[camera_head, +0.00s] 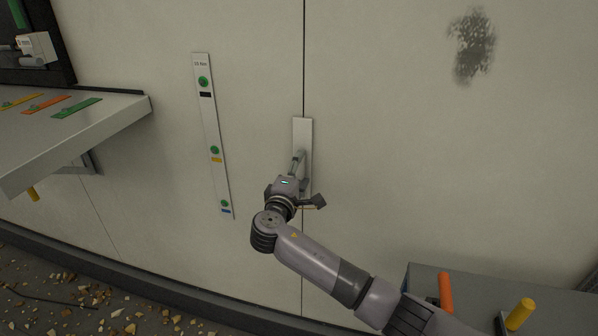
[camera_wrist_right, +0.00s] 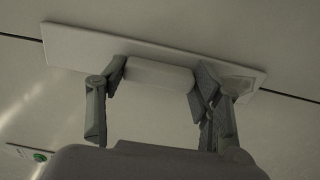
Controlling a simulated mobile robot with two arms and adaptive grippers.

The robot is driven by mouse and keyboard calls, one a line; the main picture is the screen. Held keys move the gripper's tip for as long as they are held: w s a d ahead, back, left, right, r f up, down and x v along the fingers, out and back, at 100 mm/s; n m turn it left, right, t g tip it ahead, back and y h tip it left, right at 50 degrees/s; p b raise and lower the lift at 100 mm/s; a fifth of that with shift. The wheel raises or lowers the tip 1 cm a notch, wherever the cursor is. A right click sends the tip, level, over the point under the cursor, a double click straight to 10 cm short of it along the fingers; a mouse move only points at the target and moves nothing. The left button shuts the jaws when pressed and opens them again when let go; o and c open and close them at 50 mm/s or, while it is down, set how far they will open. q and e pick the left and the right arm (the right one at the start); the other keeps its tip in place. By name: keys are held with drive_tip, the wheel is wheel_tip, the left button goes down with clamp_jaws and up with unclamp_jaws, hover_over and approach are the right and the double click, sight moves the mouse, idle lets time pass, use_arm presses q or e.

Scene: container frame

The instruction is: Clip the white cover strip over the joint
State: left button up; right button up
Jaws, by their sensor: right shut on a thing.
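The white cover strip (camera_head: 303,130) stands upright at the wall, in line with the dark vertical joint (camera_head: 304,60), which shows above and below it. In the wrist view the strip (camera_wrist_right: 85,45) has a pale raised grip block (camera_wrist_right: 160,76) on its face. My right gripper (camera_wrist_right: 155,80) is shut on this block, one finger at each end. In the head view my right gripper (camera_head: 299,168) covers the strip's lower middle. I cannot tell whether the strip's back touches the wall all along. My left gripper is not in view.
A marked white strip (camera_head: 210,120) with green dots hangs left of the joint. A grey shelf (camera_head: 120,110) with coloured strips juts out at the left. A grey surface (camera_head: 560,300) with orange and yellow handles (camera_head: 519,314) is at lower right. Rubble lies on the floor.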

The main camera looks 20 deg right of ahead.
drive_tip(key=o, duration=1.4)
